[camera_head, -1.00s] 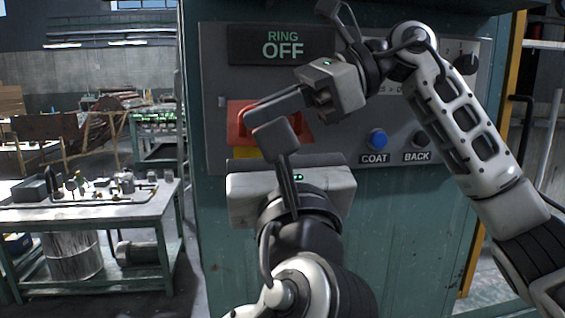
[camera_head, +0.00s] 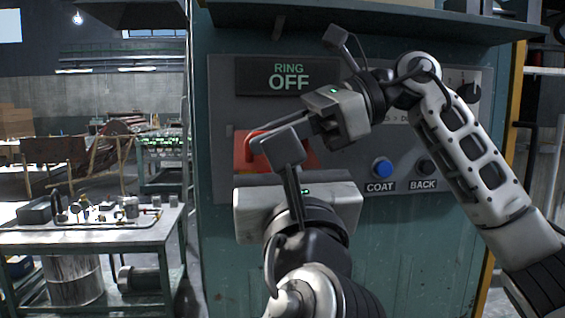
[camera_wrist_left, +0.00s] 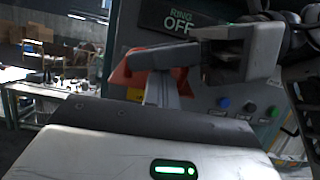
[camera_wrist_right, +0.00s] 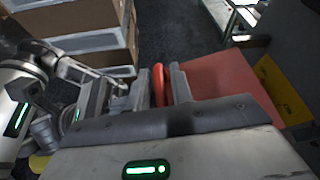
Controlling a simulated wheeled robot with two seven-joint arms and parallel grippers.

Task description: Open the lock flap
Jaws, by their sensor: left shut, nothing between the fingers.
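The red lock flap (camera_head: 243,155) is on the grey control panel, with a red bar handle (camera_head: 254,142) at its upper left. I cannot tell how far the flap stands from the panel. My right gripper (camera_head: 287,128) reaches in from the right at the handle. In the right wrist view the handle (camera_wrist_right: 158,84) lies between its fingers (camera_wrist_right: 161,92); I cannot tell whether they clamp it. My left gripper is below and in front of the flap, pointing up, its fingers hidden by its camera in the head view. The left wrist view shows its fingers (camera_wrist_left: 163,90) shut and empty, in front of the flap (camera_wrist_left: 125,72).
The panel carries a RING OFF display (camera_head: 288,77), a blue COAT button (camera_head: 382,168), a dark BACK button (camera_head: 424,167) and a knob (camera_head: 470,91). A shelf edge (camera_head: 370,22) juts out above. A workbench (camera_head: 90,235) with small parts stands at the left.

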